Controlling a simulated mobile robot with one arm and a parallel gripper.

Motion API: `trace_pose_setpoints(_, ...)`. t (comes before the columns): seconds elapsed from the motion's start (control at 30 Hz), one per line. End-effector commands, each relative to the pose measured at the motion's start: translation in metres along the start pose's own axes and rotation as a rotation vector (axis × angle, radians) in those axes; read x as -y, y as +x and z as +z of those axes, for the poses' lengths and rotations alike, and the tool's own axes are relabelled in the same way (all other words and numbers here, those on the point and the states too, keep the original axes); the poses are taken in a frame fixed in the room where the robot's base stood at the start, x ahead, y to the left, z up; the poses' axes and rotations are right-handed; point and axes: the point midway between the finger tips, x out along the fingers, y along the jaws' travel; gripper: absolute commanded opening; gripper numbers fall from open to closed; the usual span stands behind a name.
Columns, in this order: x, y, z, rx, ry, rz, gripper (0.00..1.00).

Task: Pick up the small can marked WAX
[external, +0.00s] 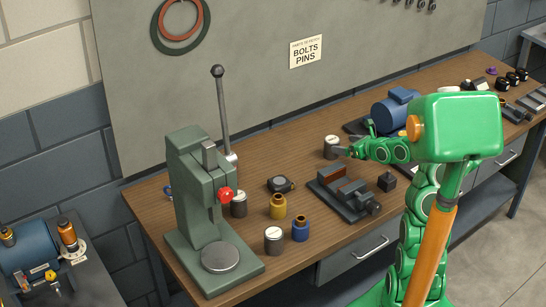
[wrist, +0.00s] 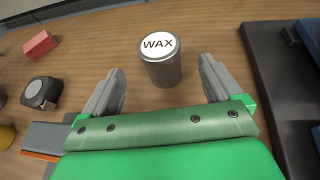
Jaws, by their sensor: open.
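The small can with a white lid marked WAX (wrist: 162,68) stands upright on the wooden bench, straight ahead of my gripper in the wrist view. Its metal side is grey. In the external view the can (external: 331,149) is at the back of the bench, beside my gripper tips. My gripper (wrist: 164,92) is open, one finger on each side and slightly nearer than the can. The fingers appear apart from it. In the external view my gripper (external: 343,151) reaches in from the right, its fingers partly hidden.
A vise (external: 345,194) lies in front of the can, and a blue motor (external: 394,112) stands to its right. A tape measure (wrist: 40,91) and a red block (wrist: 40,45) are left in the wrist view. A green press (external: 195,200) and other cans (external: 274,239) stand farther left.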

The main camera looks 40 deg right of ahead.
Motion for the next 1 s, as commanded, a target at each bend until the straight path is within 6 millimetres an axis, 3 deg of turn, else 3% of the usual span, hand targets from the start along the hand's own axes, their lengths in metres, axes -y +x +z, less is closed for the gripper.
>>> trace_pose_setpoints(0.57, 0.001, 0.031, -0.002, 0.000, 0.006, -0.003, 0.93)
trace_pose_setpoints(1.0, 0.000, 0.076, -0.005, -0.002, 0.004, -0.003, 0.93)
